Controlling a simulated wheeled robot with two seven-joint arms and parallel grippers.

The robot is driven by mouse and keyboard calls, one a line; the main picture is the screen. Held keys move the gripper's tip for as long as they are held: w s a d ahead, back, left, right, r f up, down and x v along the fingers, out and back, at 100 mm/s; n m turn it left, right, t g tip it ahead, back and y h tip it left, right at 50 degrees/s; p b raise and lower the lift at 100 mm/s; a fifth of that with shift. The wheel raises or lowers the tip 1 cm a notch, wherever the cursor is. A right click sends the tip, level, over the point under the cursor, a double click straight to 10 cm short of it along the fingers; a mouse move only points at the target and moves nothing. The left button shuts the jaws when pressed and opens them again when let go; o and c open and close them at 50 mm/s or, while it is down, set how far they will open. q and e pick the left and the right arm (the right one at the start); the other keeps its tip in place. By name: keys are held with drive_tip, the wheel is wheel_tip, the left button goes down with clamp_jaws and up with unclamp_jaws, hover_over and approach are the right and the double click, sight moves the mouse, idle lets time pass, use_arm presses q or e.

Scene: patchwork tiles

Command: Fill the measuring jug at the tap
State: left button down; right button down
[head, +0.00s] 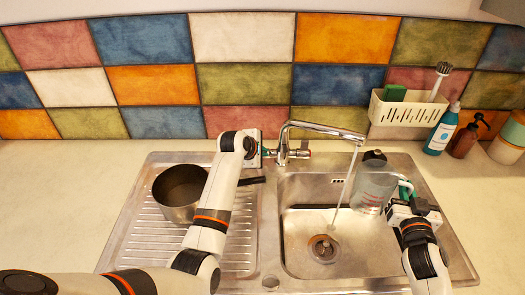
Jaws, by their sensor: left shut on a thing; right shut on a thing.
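The tap (322,130) stands behind the sink, and a thin stream of water (347,185) falls from its spout to the basin floor near the drain. My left gripper (256,150) is at the left side of the tap, shut on its lever, which is mostly hidden by the gripper. The clear measuring jug (370,188) is over the right part of the basin, just right of the stream. My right gripper (398,205) is shut on the jug's green handle (406,187). The stream passes beside the jug; the water level inside cannot be made out.
A steel saucepan (179,196) stands on the ribbed drainboard (150,235), partly behind my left arm. A dark round object (374,156) shows behind the jug.

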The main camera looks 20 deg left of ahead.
use_arm(q)
drive_tip(key=shift+s+d+f+m+t, duration=0.15)
drive_tip(key=shift+s+f+m+t, duration=0.2)
drive_tip(key=shift+t, duration=0.65)
drive_tip(key=c, duration=1.6)
unclamp_jaws()
drive_tip(key=shift+r, duration=0.1)
wheel_tip(320, 180, up, 10)
drive_tip(key=shift+f, duration=0.1)
